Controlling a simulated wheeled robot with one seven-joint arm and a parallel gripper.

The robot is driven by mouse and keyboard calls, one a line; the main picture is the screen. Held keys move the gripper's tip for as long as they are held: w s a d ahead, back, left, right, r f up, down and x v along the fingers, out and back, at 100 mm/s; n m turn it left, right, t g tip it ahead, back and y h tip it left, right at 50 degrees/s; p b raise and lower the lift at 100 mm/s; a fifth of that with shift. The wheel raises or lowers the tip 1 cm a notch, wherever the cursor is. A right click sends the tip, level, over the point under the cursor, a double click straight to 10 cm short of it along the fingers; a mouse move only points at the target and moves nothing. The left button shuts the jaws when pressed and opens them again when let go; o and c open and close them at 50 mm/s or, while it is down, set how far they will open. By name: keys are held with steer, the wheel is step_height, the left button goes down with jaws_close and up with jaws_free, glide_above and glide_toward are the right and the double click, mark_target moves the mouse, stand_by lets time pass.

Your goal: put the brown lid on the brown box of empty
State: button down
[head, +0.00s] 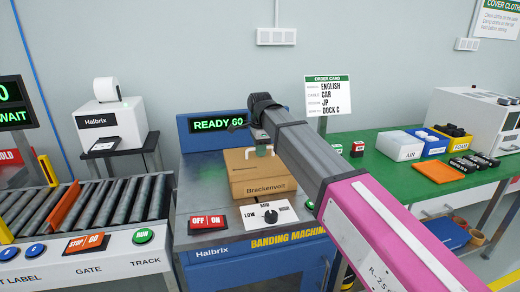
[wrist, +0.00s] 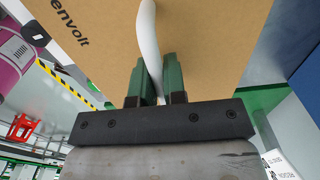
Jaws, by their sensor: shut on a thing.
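A brown cardboard box (head: 262,180) marked "Brackenvolt" stands on the metal top of the banding machine in the head view. A white strap or handle (head: 250,152) shows at its top. In the wrist view the brown cardboard face (wrist: 215,45) with part of the lettering fills the upper middle. My gripper (wrist: 160,85) has its green fingers shut on the white handle (wrist: 148,40), which runs over this face. In the head view my arm hides the fingers and part of the box top. I cannot make out a separate brown lid.
A roller track (head: 120,203) lies left. A green table (head: 385,178) with bins stands right.

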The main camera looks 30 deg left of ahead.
steer(key=shift+f, duration=0.65)
stand_by(0.5)
steer(key=c, duration=1.1)
jaws_free()
steer(key=shift+r, duration=0.1)
step_height(320, 180, up, 10)
steer(key=shift+f, duration=0.25)
steer(key=shift+r, duration=0.55)
